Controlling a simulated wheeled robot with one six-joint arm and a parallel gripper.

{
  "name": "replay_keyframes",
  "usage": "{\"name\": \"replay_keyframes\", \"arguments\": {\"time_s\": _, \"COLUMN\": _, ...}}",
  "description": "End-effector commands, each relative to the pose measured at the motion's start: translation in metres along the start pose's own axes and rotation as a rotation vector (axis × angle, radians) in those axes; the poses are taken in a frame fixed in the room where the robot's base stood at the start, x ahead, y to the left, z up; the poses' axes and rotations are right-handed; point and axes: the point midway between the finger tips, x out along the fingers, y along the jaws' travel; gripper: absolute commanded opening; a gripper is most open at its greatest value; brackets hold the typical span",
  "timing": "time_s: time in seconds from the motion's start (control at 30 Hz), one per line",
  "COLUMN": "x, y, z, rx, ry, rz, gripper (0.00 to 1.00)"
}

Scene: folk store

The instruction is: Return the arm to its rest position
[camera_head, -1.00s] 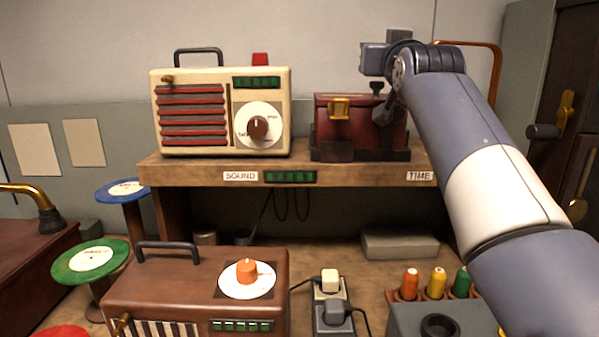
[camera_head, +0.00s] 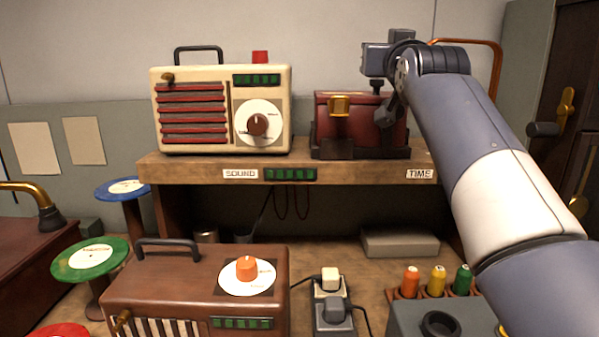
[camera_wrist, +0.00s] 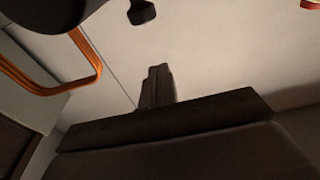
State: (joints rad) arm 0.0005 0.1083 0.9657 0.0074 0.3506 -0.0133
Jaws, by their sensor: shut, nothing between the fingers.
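My arm rises along the right of the head view, bends at the top and ends in front of the dark red box (camera_head: 360,118) on the shelf. In the head view most of my gripper is hidden by the wrist parts.
A cream radio (camera_head: 190,118) stands left on the wooden shelf (camera_head: 350,173). A copper-coloured tube (camera_head: 497,70) stands behind my arm and shows in the wrist view (camera_wrist: 50,92). Below are a brown radio (camera_head: 190,278), plugs and thread spools (camera_head: 437,281). A dark door is at right.

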Motion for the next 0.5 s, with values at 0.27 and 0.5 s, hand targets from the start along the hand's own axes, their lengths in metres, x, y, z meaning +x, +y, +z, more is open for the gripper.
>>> {"name": "replay_keyframes", "arguments": {"time_s": 0.27, "x": 0.028, "y": 0.000, "z": 0.011, "rx": 0.000, "ry": -0.001, "rz": 0.000, "gripper": 0.00}}
{"name": "replay_keyframes", "arguments": {"time_s": 0.5, "x": 0.028, "y": 0.000, "z": 0.037, "rx": 0.000, "ry": 0.000, "rz": 0.000, "gripper": 0.00}}
